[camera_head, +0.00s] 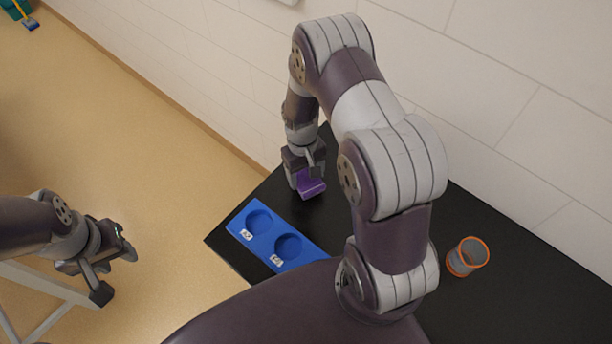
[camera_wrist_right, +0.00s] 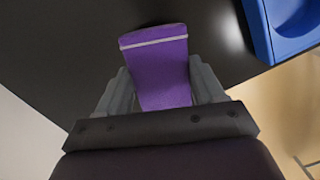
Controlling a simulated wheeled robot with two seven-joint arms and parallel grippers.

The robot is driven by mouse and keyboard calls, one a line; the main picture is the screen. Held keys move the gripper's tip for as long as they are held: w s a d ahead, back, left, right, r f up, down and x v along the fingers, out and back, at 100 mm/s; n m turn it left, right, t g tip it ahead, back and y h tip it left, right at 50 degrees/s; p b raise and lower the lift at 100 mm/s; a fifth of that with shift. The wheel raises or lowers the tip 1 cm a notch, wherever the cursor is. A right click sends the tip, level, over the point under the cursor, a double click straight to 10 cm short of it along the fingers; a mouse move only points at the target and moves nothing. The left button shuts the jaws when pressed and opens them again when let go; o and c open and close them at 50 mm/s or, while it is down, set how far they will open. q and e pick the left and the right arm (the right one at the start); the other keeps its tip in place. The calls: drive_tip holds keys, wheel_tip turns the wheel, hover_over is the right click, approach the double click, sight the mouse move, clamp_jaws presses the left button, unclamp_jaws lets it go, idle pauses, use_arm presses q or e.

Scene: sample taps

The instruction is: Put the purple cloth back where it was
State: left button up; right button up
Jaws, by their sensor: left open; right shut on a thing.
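The purple cloth (camera_head: 312,187) is a folded block with a pale stripe near one end. In the right wrist view the cloth (camera_wrist_right: 160,75) sits between the two grey fingers. My right gripper (camera_head: 306,183) is shut on it, at or just above the black table top behind the blue tray; I cannot tell whether the cloth touches the table. My left gripper (camera_head: 108,274) is open and empty, off the table over the floor at the left.
The blue tray (camera_head: 268,228) has round wells with small white labels and lies near the table's left edge. An orange-rimmed clear cup (camera_head: 467,257) is on the black table (camera_head: 535,290) at the right. A wall runs behind the table. My right arm hides the middle.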

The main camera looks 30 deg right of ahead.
sight(302, 174)
wheel_tip(302, 174, down, 2)
drive_tip(key=shift+f, duration=0.2)
drive_tip(key=shift+w+d+f, duration=0.1)
drive_tip(key=shift+w, duration=0.05)
drive_tip(key=shift+f, duration=0.15)
drive_tip(key=o, duration=0.8)
drive_tip(key=shift+o, duration=0.7)
drive_tip(key=shift+r, duration=0.2)
wheel_tip(302, 174, up, 13)
drive_tip(key=b, duration=0.2)
drive_tip(key=s+a+r+t, duration=0.2)
drive_tip(key=s+a+r, duration=0.3)
drive_tip(key=s, duration=0.4)
drive_tip(key=shift+a+r+t, duration=0.15)
drive_tip(key=shift+r+t, duration=0.25)
drive_tip(key=shift+r, duration=0.05)
